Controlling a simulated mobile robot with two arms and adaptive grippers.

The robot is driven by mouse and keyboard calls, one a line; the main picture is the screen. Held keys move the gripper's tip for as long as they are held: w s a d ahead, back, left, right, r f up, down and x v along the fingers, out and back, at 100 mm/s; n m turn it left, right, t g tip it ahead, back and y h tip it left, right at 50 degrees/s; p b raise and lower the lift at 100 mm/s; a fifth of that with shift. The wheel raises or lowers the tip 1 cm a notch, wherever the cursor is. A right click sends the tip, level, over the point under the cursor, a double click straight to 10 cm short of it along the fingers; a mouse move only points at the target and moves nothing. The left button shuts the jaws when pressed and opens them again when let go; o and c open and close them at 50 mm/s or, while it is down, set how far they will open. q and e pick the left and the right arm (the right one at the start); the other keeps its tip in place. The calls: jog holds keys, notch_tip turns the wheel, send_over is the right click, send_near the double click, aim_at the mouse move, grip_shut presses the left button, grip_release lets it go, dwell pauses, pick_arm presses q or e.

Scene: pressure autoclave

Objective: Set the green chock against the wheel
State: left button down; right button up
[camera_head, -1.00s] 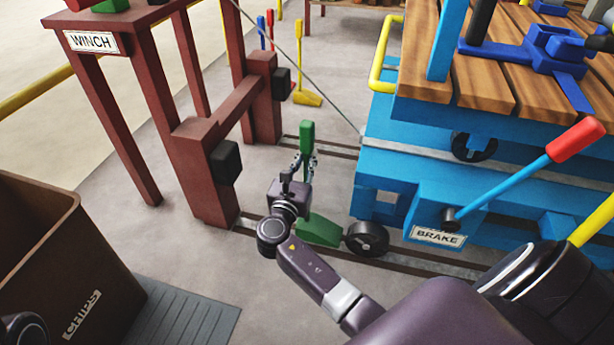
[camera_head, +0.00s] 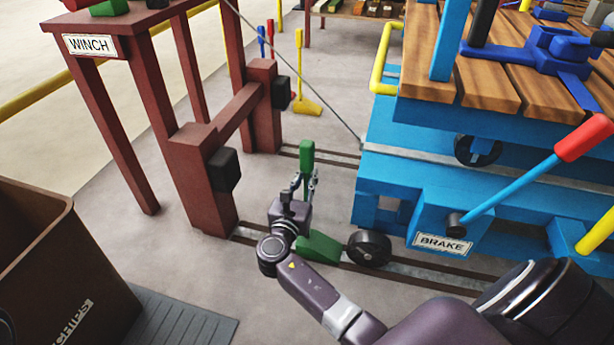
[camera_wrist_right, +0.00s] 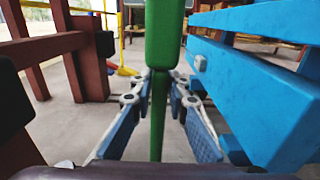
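The green chock (camera_head: 321,248) is a wedge low by the rail, just left of the cart's dark wheel (camera_head: 369,248). Its wedge end is very close to the wheel; I cannot tell whether they touch. Its upright green handle (camera_head: 307,158) stands above my right gripper (camera_head: 305,178). In the right wrist view, the handle's thin stem (camera_wrist_right: 158,115) runs between the two fingers (camera_wrist_right: 163,78), with gaps showing on both sides, so the gripper looks open around it. My right wrist hides part of the chock. My left gripper is not in view.
The blue cart (camera_head: 400,190) with its red-tipped brake lever (camera_head: 520,185) stands at the right. The red winch frame (camera_head: 205,190) with black bumpers is at the left. A brown chips bin (camera_head: 30,280) is at the lower left.

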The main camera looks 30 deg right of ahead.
jog(key=o, duration=0.3)
jog(key=shift+o, duration=0.2)
jog(key=shift+r, duration=0.15)
